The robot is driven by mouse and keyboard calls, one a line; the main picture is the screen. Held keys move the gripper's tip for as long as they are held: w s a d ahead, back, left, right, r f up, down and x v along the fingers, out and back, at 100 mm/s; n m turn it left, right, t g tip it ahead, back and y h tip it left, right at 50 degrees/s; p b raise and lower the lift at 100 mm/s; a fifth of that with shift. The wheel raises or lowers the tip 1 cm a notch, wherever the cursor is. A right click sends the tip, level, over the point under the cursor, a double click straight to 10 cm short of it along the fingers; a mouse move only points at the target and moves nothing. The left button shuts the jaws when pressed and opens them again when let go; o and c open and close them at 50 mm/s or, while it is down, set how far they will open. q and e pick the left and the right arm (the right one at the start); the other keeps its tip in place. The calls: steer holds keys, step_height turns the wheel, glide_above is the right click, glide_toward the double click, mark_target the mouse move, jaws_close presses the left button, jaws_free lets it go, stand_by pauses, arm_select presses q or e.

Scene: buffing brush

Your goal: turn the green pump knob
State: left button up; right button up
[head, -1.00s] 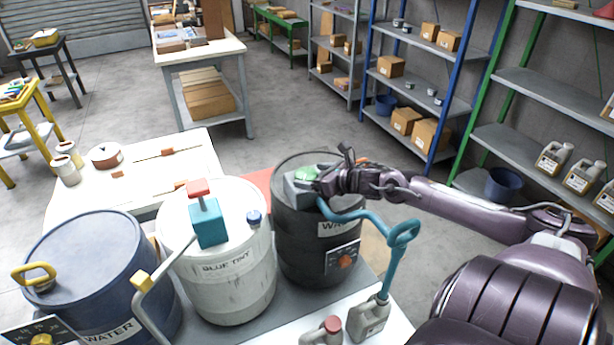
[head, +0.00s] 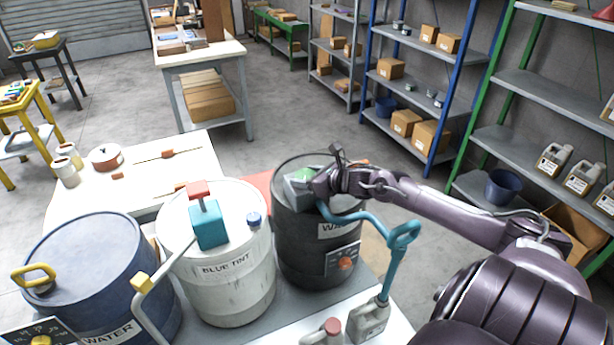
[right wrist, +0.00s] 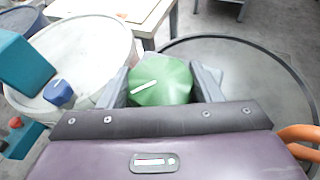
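The green pump knob (head: 303,175) sits on a grey pump block on top of the dark drum (head: 300,240). In the right wrist view the knob (right wrist: 160,80) fills the space between my two grey fingertips and bears a slanted white line. My right gripper (head: 312,180) is around the knob, and the fingers (right wrist: 162,85) appear to press on its two sides. In the head view the gripper hides part of the knob. My left gripper is in neither view.
A teal hose (head: 345,217) runs from the pump to a nozzle over a grey jug (head: 368,322). A white drum (head: 230,285) with a teal pump (head: 208,225) stands to the left, and a blue drum (head: 100,265) beyond it. An orange part (right wrist: 300,133) lies close right of the gripper.

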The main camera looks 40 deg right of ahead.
steer(key=shift+c, duration=1.4)
